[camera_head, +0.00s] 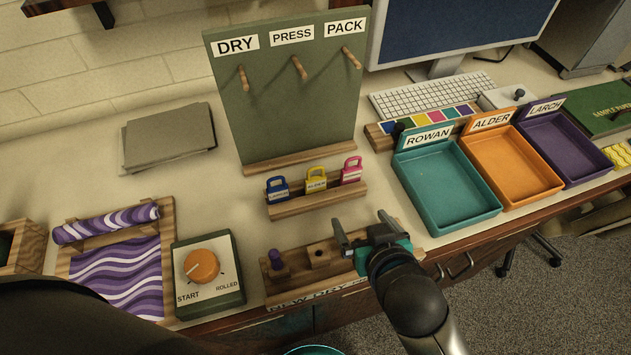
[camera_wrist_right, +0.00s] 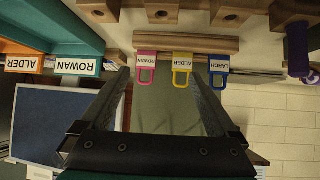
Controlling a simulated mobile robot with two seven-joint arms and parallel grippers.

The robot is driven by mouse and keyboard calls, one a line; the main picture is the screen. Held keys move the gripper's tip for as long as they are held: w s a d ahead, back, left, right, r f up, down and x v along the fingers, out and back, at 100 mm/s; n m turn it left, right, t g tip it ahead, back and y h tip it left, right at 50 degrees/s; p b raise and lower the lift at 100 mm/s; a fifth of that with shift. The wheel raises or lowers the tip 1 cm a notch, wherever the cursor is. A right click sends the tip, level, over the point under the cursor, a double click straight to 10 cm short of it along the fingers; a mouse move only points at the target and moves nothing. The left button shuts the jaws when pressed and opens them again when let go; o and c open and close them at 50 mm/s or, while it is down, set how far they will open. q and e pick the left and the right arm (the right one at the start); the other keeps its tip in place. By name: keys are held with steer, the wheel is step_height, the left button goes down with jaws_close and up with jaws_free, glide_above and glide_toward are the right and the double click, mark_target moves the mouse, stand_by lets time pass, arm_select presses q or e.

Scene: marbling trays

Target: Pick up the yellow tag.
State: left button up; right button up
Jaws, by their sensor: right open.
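The yellow tag (camera_head: 317,179), labelled ALDER, stands in a small wooden rack (camera_head: 318,205) between a blue tag (camera_head: 278,188) and a pink tag (camera_head: 352,169). My right gripper (camera_head: 364,226) is open and empty, in front of the rack and a little to the right of the yellow tag. In the right wrist view, the yellow tag (camera_wrist_right: 182,69) lies beyond the open jaws (camera_wrist_right: 160,76), between their fingers and nearer the right one. The pink tag (camera_wrist_right: 146,68) also shows between them; the blue tag (camera_wrist_right: 218,70) is outside. My left gripper is not in view.
A green board (camera_head: 285,110) with pegs marked DRY, PRESS and PACK stands behind the rack. A wooden peg block (camera_head: 318,255) is below the right gripper. Teal (camera_head: 445,190), orange (camera_head: 510,165) and purple (camera_head: 565,150) trays stand at right. An orange-knobbed box (camera_head: 208,270) is at left.

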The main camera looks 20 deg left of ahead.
steer(key=n+y, duration=0.1)
steer(key=y, duration=0.1)
glide_toward(316, 180)
steer(key=shift+t, duration=0.3)
steer(key=b+x, duration=0.1)
steer(key=x, duration=0.4)
steer(key=shift+a+f+b, duration=0.2)
steer(key=shift+a+b, duration=0.05)
steer(key=shift+b, duration=0.05)
steer(key=shift+b+x, duration=0.65)
steer(key=shift+x, duration=2.1)
steer(key=shift+d+f, duration=0.1)
steer(key=shift+d, duration=0.05)
steer(key=c, duration=1.4)
step_height(316, 180, up, 20)
steer(key=p, duration=0.4)
